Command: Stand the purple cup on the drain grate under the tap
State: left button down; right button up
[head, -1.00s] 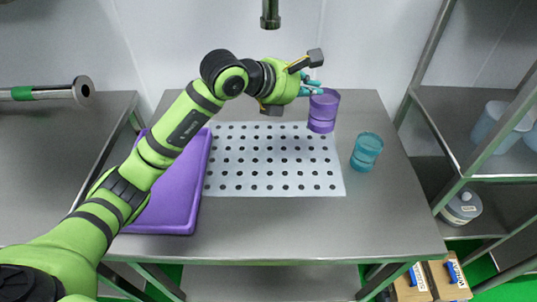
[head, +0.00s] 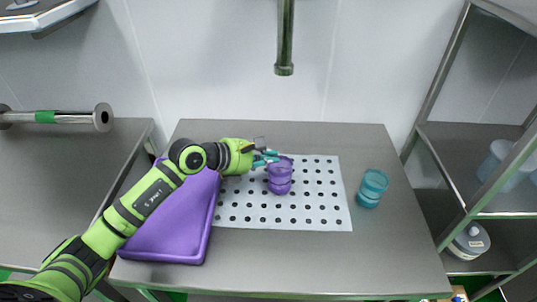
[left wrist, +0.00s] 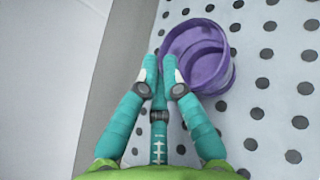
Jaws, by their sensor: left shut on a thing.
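The purple cup (head: 280,180) is upright over the middle-to-left part of the white perforated drain grate (head: 325,218). The tap (head: 285,50) hangs above and behind it on the wall side. My left gripper (head: 268,157) is shut on the cup's wall near the rim. In the left wrist view, the fingers (left wrist: 161,75) are close together at the left side of the purple cup (left wrist: 212,70). I cannot tell whether the cup's base touches the grate. My right gripper is not in view.
A teal cup (head: 372,188) stands on the table right of the grate. A purple tray (head: 165,235) lies left of it, under my left arm. A metal shelf rack (head: 465,180) stands at the right. The table front is clear.

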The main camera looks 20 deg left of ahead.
pick_arm(q)
jog(key=shift+f, duration=0.25)
jog(key=c, duration=1.4)
grip_release()
jog(key=shift+r, duration=0.1)
jog(key=shift+s+a, duration=0.15)
jog(key=shift+s, duration=0.05)
jog(key=shift+b+v, duration=1.55)
jog(key=shift+v, duration=4.25)
jog(key=shift+r, duration=0.15)
